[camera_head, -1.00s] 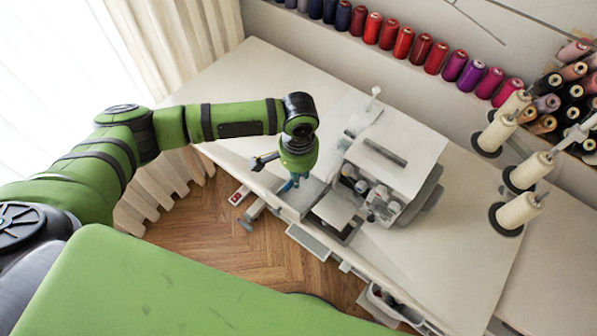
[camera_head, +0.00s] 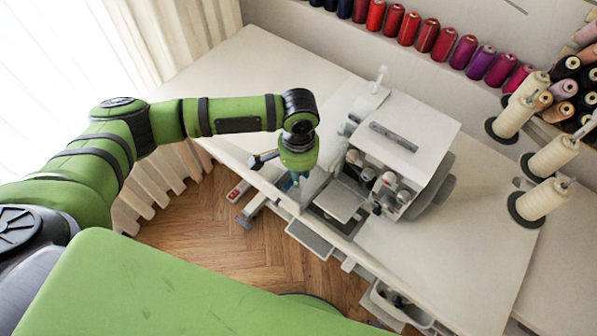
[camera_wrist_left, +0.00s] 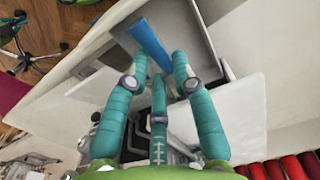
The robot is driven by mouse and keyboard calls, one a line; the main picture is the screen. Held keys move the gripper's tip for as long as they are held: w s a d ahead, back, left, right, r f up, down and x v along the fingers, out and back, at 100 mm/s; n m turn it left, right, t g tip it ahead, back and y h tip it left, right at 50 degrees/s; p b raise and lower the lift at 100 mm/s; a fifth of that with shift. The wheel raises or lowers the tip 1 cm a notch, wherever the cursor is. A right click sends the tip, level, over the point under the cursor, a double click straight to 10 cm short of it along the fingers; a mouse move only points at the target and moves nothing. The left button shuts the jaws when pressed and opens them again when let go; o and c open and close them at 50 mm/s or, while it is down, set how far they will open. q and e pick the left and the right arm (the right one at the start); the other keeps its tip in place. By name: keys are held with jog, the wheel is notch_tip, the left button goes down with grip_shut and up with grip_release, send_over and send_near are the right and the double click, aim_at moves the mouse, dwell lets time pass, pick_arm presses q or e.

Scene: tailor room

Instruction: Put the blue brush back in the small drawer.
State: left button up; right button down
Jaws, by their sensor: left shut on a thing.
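The blue brush (camera_wrist_left: 150,45) sits between the teal fingers of my left gripper (camera_wrist_left: 160,62) in the left wrist view. Its blue part sticks out beyond the fingertips. In the head view my left gripper (camera_head: 294,178) hangs over the table's front edge, left of the white sewing machine, and the brush is mostly hidden. A grey open-topped compartment (camera_wrist_left: 196,32) shows beside the brush in the wrist view; I cannot tell whether it is the small drawer. A shallow grey drawer (camera_head: 310,238) stands out below the table edge. My right gripper is out of view.
The white sewing machine (camera_head: 405,150) stands close right of my left gripper. Cream thread cones (camera_head: 545,200) stand farther right, and coloured spools line the back. A white bin (camera_head: 395,303) hangs at the front edge. The table's left part (camera_head: 250,80) is clear.

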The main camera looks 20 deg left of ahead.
aim_at(299, 191)
pick_arm(q)
jog(key=shift+f+b, duration=1.3)
jog(key=shift+b, duration=0.1)
jog(key=shift+f, duration=1.6)
jog(key=o, duration=0.9)
notch_tip(299, 191, up, 12)
jog(key=shift+r, duration=0.1)
jog(key=shift+s, duration=0.1)
